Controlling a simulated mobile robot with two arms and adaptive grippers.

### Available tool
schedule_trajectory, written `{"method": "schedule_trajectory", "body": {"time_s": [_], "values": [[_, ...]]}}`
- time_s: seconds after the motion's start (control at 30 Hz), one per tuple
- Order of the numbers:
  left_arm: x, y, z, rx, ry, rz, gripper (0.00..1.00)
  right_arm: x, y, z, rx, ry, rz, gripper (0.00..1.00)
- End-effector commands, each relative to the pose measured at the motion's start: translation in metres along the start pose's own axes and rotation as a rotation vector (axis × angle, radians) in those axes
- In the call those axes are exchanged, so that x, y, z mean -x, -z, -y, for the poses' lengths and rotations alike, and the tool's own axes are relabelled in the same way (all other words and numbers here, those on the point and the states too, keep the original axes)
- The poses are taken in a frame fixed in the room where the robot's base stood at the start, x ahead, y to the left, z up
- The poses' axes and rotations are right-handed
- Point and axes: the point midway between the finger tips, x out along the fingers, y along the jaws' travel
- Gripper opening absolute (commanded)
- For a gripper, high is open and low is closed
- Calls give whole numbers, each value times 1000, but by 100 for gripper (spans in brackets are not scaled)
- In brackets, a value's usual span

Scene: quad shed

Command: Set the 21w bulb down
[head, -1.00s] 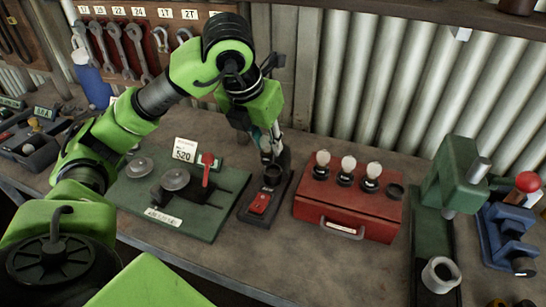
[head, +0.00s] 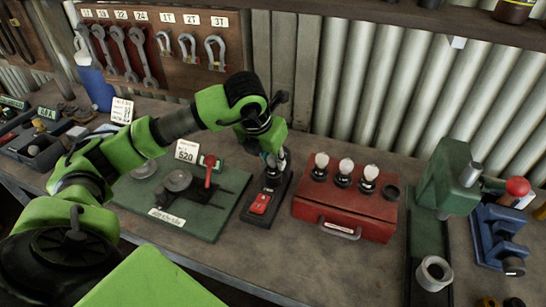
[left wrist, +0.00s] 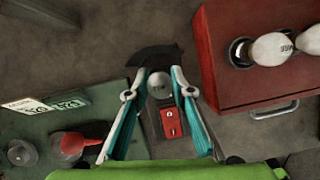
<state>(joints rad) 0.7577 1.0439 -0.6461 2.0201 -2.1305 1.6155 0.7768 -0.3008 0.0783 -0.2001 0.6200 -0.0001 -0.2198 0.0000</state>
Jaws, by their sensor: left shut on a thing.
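My left gripper (head: 273,163) points down over the black test stand (head: 249,216) with the red switch (head: 260,203). In the left wrist view its two teal-and-grey fingers (left wrist: 156,80) are closed in around the pale rounded top of the bulb (left wrist: 159,86). The bulb is at the stand's far end, where its socket is. The fingers hide most of the bulb and socket in the head view, so I cannot tell how deep the bulb sits. My right gripper is not in view.
Right of the stand is a red case (head: 345,216) with three bulbs (head: 345,168) and an empty round hole (head: 390,192). Left is a green board (head: 180,222) with a red lever (head: 208,170). A green press (head: 448,175) stands further right. Bench front is clear.

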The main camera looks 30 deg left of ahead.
Motion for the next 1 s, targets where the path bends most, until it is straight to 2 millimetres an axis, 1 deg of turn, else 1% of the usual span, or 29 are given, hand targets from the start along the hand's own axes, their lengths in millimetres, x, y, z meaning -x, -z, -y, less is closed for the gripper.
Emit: {"method": "schedule_trajectory", "body": {"time_s": [0.1, 0.13, 0.17, 0.2, 0.5, 0.6, 0.63, 0.77, 1.0], "values": [[-3, 1, 0, 0, 0, 0, 1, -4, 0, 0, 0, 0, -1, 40], [-2, 1, 0, 0, 0, 0, 27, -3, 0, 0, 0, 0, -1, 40], [-1, 1, 0, 0, 0, 0, 35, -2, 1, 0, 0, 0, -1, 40], [-1, 1, 0, 0, 0, 0, 39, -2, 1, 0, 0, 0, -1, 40], [-1, 0, 0, 0, 1, 0, 39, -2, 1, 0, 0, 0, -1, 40], [3, -1, 0, 0, 1, 0, 39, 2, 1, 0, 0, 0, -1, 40], [5, -1, 0, 0, 1, 2, 39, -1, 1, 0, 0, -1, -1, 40], [25, -2, 1, 1, 2, 6, 39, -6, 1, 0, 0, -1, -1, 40], [78, -2, 0, 1, 1, 6, 39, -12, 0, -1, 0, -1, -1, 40]]}}
